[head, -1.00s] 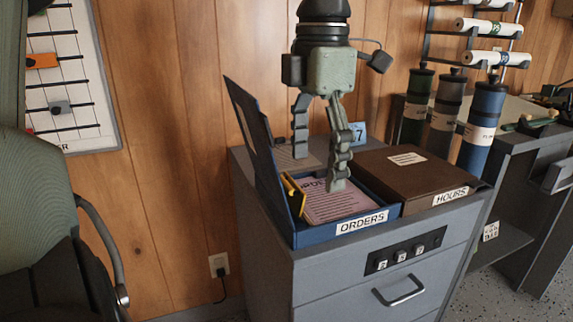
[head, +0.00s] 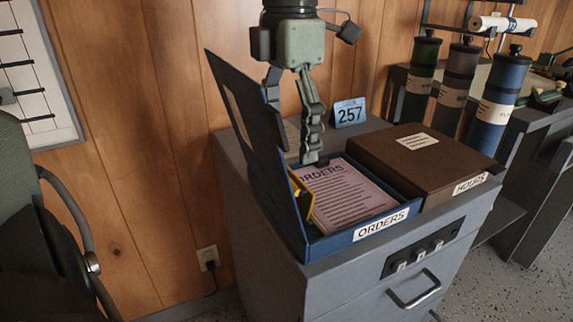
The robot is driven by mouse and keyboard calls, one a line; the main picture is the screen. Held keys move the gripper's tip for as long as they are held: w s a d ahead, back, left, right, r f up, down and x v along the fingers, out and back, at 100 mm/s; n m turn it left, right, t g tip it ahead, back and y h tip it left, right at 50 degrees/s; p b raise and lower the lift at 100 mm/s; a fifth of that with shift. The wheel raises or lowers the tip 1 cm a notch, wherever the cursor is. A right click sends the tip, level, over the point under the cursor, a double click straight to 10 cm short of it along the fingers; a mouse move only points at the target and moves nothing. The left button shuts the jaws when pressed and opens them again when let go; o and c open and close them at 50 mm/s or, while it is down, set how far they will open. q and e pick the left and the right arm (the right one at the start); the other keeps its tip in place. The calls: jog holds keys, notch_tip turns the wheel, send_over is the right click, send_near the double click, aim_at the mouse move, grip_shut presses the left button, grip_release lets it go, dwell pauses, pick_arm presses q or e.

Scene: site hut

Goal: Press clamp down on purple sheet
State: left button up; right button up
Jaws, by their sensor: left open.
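The purple sheet (head: 345,196), headed ORDERS, lies in an open blue box file (head: 325,243) on a grey cabinet. A yellow clamp (head: 301,196) stands raised and tilted at the sheet's left edge, beside the box's upright lid (head: 250,140); the lid hides part of it. My left gripper (head: 292,128) is open and points down at the back-left of the box. Its right finger is near the sheet's far-left corner; I cannot tell if it touches. Its left finger is partly hidden behind the lid. My right gripper is not in view.
A closed brown box labelled HOURS (head: 420,158) sits right of the blue box. Several capped tubes (head: 499,95) stand at the back right. A chair (head: 40,215) is at the left. The cabinet front has knobs and a handle (head: 415,290).

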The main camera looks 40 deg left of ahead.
aim_at(289, 169)
pick_arm(q)
notch_tip(289, 169, down, 6)
jog(key=shift+f, duration=0.1)
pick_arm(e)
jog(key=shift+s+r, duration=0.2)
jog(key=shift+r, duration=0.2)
pick_arm(q)
jog(key=shift+c, duration=0.4)
